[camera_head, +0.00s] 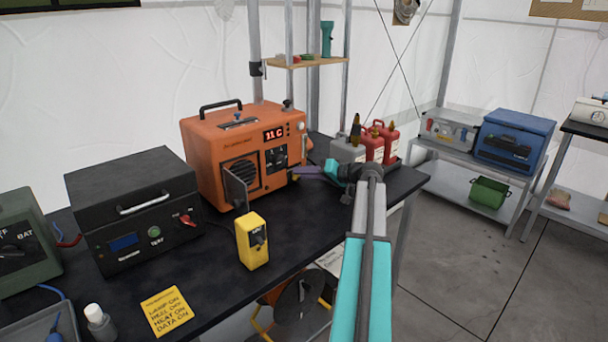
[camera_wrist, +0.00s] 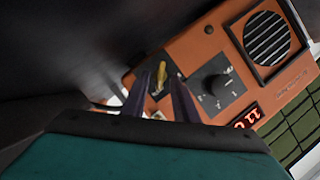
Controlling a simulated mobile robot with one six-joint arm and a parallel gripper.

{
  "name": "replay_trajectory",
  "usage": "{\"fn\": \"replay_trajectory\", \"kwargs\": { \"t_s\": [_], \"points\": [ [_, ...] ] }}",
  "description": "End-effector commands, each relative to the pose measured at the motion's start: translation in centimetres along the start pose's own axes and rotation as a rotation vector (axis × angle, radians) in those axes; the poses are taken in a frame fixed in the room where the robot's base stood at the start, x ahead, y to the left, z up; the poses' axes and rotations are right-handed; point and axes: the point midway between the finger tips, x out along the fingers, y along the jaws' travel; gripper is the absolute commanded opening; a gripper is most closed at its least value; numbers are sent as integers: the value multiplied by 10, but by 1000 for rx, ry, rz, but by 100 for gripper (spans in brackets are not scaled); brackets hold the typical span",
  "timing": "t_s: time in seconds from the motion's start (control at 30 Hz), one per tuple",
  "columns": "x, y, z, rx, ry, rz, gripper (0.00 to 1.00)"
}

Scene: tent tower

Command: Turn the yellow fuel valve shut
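The yellow fuel valve (camera_wrist: 160,77) is a small lever on a dark plate on the orange heater's front panel, in the wrist view. In the head view only a small yellowish bit (camera_head: 294,177) shows at the heater's lower right, by my fingertips. The orange heater (camera_head: 226,150) stands on the black table and its display reads 11 C. My gripper (camera_head: 300,171) reaches to its lower right front. In the wrist view the two purple fingers of my gripper (camera_wrist: 169,83) are apart, with the lever at the gap between their tips. I cannot tell whether they touch it.
A black dial (camera_wrist: 216,86) sits beside the valve. A yellow switch box (camera_head: 252,241), a black unit (camera_head: 135,205) and a yellow note (camera_head: 167,311) are on the black table (camera_head: 205,270). Red bottles (camera_head: 374,145) stand behind my gripper.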

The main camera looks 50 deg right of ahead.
Motion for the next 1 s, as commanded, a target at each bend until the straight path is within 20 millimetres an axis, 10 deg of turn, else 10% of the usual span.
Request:
{"fn": "replay_trajectory", "kwargs": {
  "t_s": [0.23,0.4,1.0],
  "points": [
    [1,0,0,0,0,0,27],
    [1,0,0,0,0,0,0],
    [2,-1,3,-83,-1,33,0]
  ]
}}
